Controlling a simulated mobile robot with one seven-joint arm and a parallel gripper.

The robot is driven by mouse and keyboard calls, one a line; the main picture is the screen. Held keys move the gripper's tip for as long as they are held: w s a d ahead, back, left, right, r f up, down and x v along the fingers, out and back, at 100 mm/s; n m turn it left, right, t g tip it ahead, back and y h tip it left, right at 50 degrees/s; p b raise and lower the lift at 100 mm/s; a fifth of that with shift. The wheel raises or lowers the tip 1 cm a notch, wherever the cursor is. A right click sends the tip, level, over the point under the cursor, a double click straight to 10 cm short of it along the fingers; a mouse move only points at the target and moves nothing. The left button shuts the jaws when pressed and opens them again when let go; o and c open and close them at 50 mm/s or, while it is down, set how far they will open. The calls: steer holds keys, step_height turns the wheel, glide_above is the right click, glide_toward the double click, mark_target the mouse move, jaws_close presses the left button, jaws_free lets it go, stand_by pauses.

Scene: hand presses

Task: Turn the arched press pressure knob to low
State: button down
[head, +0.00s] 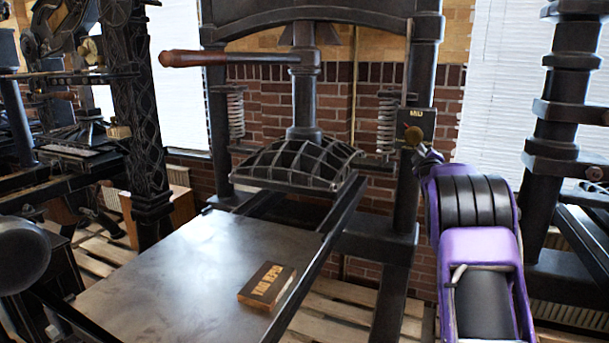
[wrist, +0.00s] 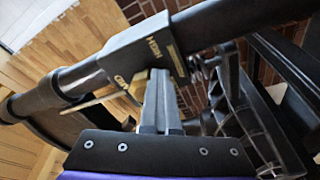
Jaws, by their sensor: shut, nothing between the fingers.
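The arched press has a black ribbed, domed platen (head: 300,162) between two dark columns. On its right column is a dark dial plate (head: 416,121) with a round brass pressure knob (head: 413,136) at its lower edge. The plate also shows in the wrist view (wrist: 138,58), with the words HIGH and MID legible; a LOW mark and the knob's setting cannot be made out. My gripper (head: 426,153) is just below and right of the knob. In the wrist view my gripper (wrist: 158,82) is shut and empty, its fingertips by the plate; contact with the knob cannot be told.
A wooden-handled bar (head: 195,58) crosses the press above. A flat metal bed (head: 190,270) with a small brown labelled block (head: 266,285) extends in front. Other black presses stand at left and right (head: 565,125). The press column (wrist: 75,78) runs close to my fingers.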

steer(key=shift+s+r+b, duration=0.1)
steer(key=shift+r+b, duration=0.3)
steer(key=shift+r, duration=0.05)
steer(key=shift+s+d+r+b, duration=0.15)
steer(key=shift+d+r+b, duration=0.2)
steer(key=shift+r+b, duration=0.2)
steer(key=shift+d+r, duration=0.15)
steer(key=shift+r, duration=0.45)
steer(key=b+v, duration=0.3)
steer(key=v, duration=0.3)
steer(key=shift+r+b, duration=0.2)
steer(key=shift+b, duration=0.15)
